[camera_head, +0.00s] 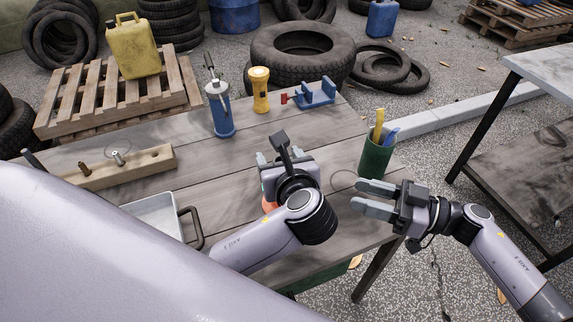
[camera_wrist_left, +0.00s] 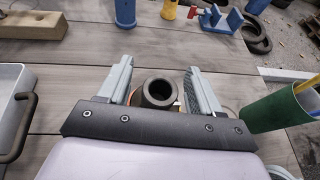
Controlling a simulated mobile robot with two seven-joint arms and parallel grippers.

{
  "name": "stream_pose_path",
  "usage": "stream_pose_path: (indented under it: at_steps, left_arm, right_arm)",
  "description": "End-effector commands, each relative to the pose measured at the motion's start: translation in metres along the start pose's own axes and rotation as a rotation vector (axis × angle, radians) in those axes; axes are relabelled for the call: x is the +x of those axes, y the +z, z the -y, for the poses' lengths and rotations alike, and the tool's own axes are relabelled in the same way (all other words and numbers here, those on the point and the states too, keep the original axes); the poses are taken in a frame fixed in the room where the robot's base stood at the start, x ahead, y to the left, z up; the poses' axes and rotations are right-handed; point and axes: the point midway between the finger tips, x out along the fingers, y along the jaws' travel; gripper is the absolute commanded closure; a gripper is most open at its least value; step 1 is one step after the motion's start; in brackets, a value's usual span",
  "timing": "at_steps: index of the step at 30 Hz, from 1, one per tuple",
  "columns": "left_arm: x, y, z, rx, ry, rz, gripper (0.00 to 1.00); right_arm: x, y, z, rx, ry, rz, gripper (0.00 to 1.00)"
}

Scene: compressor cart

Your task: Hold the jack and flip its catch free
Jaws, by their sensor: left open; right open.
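In the left wrist view, a dark hollow round top (camera_wrist_left: 159,92) with some orange beside it stands between the fingers of my left gripper (camera_wrist_left: 160,72). It may be the jack; its catch cannot be made out. In the head view, my left gripper (camera_head: 286,157) is open over the front middle of the table, and a bit of orange (camera_head: 268,204) shows beside my wrist, the rest hidden. I cannot tell whether the fingers touch it. My right gripper (camera_head: 358,195) is open and empty at the table's right edge, its fingers pointing left.
A green cup (camera_head: 376,157) with tools stands near my right gripper. A grey tray (camera_head: 157,216) and a wooden block (camera_head: 105,168) lie left. A blue canister (camera_head: 220,112), a yellow flashlight (camera_head: 260,92) and a blue vise (camera_head: 314,94) stand at the back. The table's middle is mostly clear.

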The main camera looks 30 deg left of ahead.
Motion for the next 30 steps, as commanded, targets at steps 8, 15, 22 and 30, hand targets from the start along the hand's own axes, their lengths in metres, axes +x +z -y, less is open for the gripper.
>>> stream_pose_path:
  at_steps: [8, 15, 22, 30]
  left_arm:
    - [0.0056, -0.0001, -0.0001, -0.001, 0.000, -0.001, 0.36]
    - [0.0053, -0.0001, -0.0001, -0.001, 0.000, -0.001, 0.88]
    - [0.0051, -0.0002, -0.0001, 0.000, 0.000, -0.001, 1.00]
    - [0.0049, -0.0004, -0.0001, 0.000, 0.000, -0.002, 1.00]
  right_arm:
    - [0.0001, 0.0000, 0.0001, 0.000, 0.000, -0.001, 0.57]
    - [0.0002, 0.0000, 0.0001, 0.000, 0.000, -0.001, 0.57]
    - [0.0002, 0.0000, 0.0001, 0.000, 0.000, -0.001, 0.57]
    - [0.0002, -0.0001, 0.0001, 0.000, 0.000, -0.001, 0.57]
